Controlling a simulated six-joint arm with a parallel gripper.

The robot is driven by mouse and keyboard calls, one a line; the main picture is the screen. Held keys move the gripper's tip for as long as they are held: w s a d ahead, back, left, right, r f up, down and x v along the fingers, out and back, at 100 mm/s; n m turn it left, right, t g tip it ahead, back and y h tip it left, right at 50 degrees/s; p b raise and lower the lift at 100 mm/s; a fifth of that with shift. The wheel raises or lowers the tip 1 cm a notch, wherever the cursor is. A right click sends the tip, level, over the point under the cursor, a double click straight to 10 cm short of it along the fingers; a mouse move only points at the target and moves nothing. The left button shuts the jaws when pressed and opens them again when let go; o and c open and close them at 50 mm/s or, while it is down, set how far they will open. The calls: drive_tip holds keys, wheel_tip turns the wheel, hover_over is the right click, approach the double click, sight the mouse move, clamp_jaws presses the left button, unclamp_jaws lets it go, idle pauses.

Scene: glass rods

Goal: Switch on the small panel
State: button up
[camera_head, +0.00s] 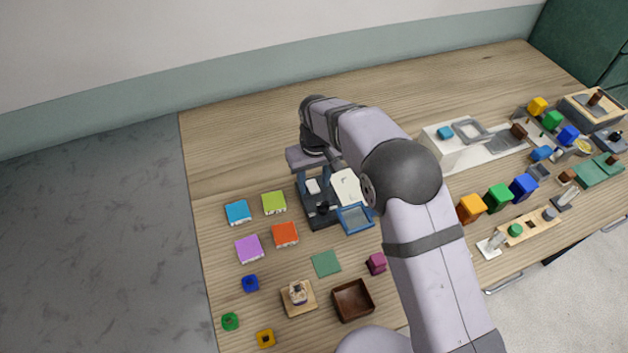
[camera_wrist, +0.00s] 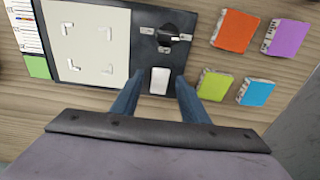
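The small dark panel (camera_head: 320,218) lies on the table in the middle of the head view, partly covered by my arm. It carries a white rocker switch (camera_wrist: 160,80) and a black knob (camera_wrist: 173,39), both clear in the wrist view. My gripper (camera_wrist: 160,86) is above the panel with its two blue fingers apart, one on each side of the white switch. Nothing is between the fingers except the view of the switch. I cannot tell whether the fingertips touch the panel, nor which way the switch is set.
A pale plate with corner marks (camera_wrist: 85,45) adjoins the panel. A blue-rimmed tray (camera_head: 355,218) sits near it. Orange (camera_wrist: 233,31), purple (camera_wrist: 285,38), lime (camera_wrist: 215,84) and blue (camera_wrist: 257,92) books lie beside it. A brown box (camera_head: 352,301) stands toward the front. The table behind is clear.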

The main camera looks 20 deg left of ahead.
sight(315, 190)
drive_tip(key=shift+r, duration=0.1)
wheel_tip(315, 190, up, 7)
drive_tip(key=b, duration=0.2)
drive_tip(key=shift+s+d, duration=0.15)
drive_tip(key=shift+s, duration=0.05)
idle(0.5)
drive_tip(key=s+d+g+b, duration=0.1)
drive_tip(key=s+d, duration=0.3)
drive_tip(key=d, duration=0.2)
drive_tip(key=s+d+n+h+b, duration=0.1)
drive_tip(key=s+d, duration=0.3)
drive_tip(key=d, duration=0.3)
drive_tip(key=s+d+g+b, duration=0.1)
drive_tip(key=s+d, duration=0.3)
drive_tip(key=d, duration=0.2)
drive_tip(key=shift+d+n+g, duration=0.3)
drive_tip(key=shift+n, duration=0.1)
drive_tip(key=s+d+f+m+t+p, duration=0.1)
drive_tip(key=s+d+m, duration=0.1)
drive_tip(key=d+m, duration=0.3)
drive_tip(key=s+d+f+m+t+p, duration=0.1)
drive_tip(key=s+d+m, duration=0.2)
drive_tip(key=d, duration=1)
drive_tip(key=m, duration=0.2)
drive_tip(key=shift+d+f+m+p, duration=0.2)
drive_tip(key=shift+f+m+p, duration=0.1)
drive_tip(key=shift+m+p, duration=0.1)
